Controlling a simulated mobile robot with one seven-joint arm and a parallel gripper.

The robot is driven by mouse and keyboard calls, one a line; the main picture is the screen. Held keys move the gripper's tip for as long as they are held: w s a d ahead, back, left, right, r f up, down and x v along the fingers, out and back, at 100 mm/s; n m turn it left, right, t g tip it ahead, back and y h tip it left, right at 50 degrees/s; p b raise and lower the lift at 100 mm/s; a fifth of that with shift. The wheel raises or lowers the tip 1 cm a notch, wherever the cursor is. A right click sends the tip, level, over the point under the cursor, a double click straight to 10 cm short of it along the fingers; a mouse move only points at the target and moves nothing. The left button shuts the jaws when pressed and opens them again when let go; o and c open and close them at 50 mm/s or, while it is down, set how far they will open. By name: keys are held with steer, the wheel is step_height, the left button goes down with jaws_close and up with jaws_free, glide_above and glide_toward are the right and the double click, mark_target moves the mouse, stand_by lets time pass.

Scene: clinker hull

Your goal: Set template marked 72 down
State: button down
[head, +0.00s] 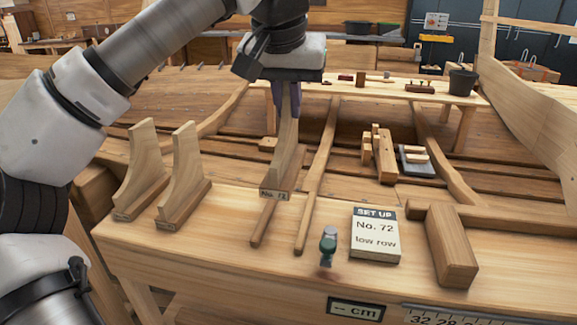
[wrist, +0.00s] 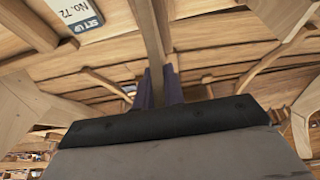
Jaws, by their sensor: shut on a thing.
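The template marked 72 (head: 281,168) is a wooden upright with a curved edge on a darker base, with a "No. 72" label on its front end. My gripper (head: 284,118) is shut on the top of its upright. The template stands upright near the back of the two thin rails on the bench; I cannot tell whether its base touches anything. In the wrist view the template's upright (wrist: 150,42) runs between the dark purple fingers (wrist: 158,88). A card (head: 375,240) on the bench reads "SET UP No. 72 low row".
Two similar templates (head: 186,178) stand on the bench at left. A wooden block (head: 451,247) lies right of the card, and a small green-topped item (head: 328,246) stands in front. The rails' front part (head: 307,232) is clear.

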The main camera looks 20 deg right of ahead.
mark_target(289, 161)
step_height(289, 161, down, 10)
steer(key=shift+f, duration=0.15)
stand_by(0.3)
steer(key=shift+f, duration=0.25)
steer(key=c, duration=1.5)
jaws_free()
steer(key=shift+r, duration=0.1)
steer(key=v, duration=1.2)
steer(key=shift+s+r, duration=0.1)
